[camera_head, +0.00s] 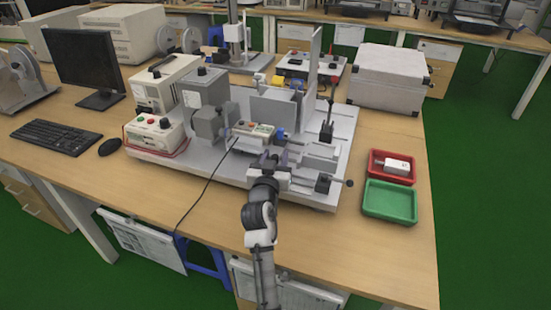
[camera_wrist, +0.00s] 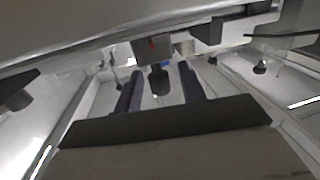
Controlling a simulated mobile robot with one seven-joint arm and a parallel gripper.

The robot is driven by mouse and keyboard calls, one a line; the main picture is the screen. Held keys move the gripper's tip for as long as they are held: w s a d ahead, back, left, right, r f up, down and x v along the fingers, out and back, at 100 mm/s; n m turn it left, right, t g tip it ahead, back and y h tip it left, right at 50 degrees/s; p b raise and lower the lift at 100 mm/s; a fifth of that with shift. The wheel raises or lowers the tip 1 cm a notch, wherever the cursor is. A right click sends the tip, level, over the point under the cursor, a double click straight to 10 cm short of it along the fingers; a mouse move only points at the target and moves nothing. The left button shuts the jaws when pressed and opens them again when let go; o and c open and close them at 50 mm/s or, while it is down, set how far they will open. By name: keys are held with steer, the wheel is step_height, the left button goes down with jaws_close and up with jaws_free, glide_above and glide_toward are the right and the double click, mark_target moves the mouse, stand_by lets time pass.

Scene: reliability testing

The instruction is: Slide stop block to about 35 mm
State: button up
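My gripper (camera_head: 272,158) reaches over the front of the grey test machine (camera_head: 235,170) in the head view. Its two dark fingers (camera_wrist: 160,75) show apart in the wrist view. A dark round knob (camera_wrist: 160,86) lies in the gap between them, and I see a gap on each side of it. The knob is under a grey block with a small red mark (camera_wrist: 152,48); this may be the stop block, but I cannot be sure. The head view does not show this block clearly behind my gripper. No scale reading is legible.
A light grey block (camera_head: 320,154), a dark upright lever (camera_head: 327,128) and a dark clamp (camera_head: 324,183) stand right of my gripper. A red tray (camera_head: 376,174) holding a white part and an empty green tray (camera_head: 390,212) are further right. The front table strip is clear.

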steer(key=shift+s, duration=0.1)
steer(key=s+a+b, duration=0.2)
steer(key=s+b, duration=0.1)
steer(key=s, duration=1)
steer(key=shift+s, duration=0.25)
